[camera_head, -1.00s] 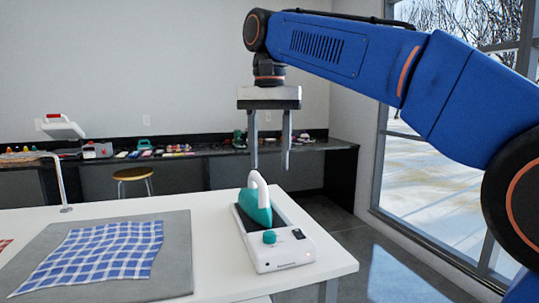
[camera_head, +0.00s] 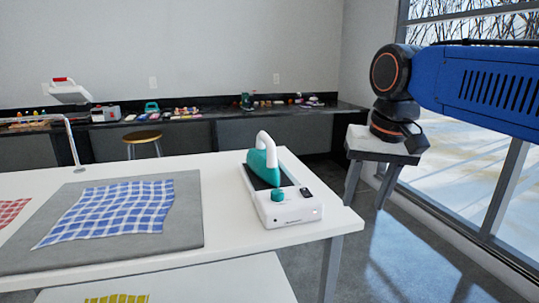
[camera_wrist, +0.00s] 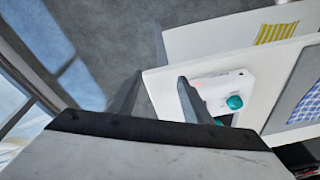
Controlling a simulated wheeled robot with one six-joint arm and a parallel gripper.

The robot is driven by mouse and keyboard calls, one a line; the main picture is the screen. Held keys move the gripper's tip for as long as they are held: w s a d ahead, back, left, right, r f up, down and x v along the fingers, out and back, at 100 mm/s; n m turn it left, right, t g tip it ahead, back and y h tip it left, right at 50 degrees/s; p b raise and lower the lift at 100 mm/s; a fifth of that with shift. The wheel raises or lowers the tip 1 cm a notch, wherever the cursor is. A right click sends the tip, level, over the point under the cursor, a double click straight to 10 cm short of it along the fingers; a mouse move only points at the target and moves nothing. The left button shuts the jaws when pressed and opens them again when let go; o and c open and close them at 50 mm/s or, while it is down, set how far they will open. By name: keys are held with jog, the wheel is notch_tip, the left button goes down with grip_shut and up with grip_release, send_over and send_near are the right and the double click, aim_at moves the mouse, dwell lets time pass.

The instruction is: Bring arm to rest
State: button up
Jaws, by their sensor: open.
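My gripper (camera_head: 368,184) hangs at the right in the head view, beyond the table's right edge and in front of the window. Its fingers point down, stand apart and hold nothing. In the wrist view my gripper (camera_wrist: 160,92) shows both fingers spread over the floor and the table's edge. My blue arm reaches in from the right edge of the head view. The teal iron with a white handle (camera_head: 264,163) rests on its white base station (camera_head: 298,212) near the table's right end. The base station also shows in the wrist view (camera_wrist: 212,88).
The white table (camera_head: 225,205) bears a grey mat (camera_head: 185,237) with a blue checked cloth (camera_head: 112,212). A lower white surface (camera_head: 200,283) with a yellow-patterned cloth is in front. A stool (camera_head: 142,137) and dark counter (camera_head: 190,119) stand behind. Floor right of the table is clear.

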jog(key=s+d+f+t, duration=0.1)
jog(key=s+d+f, duration=0.3)
jog(key=f, duration=0.6)
jog(key=s+d+f+n+t, duration=0.1)
jog(key=s+d+f, duration=0.4)
jog(key=s+f, duration=0.3)
notch_tip(320, 180, down, 3)
jog(key=shift+s+r+h, duration=0.2)
jog(key=shift+h, duration=0.1)
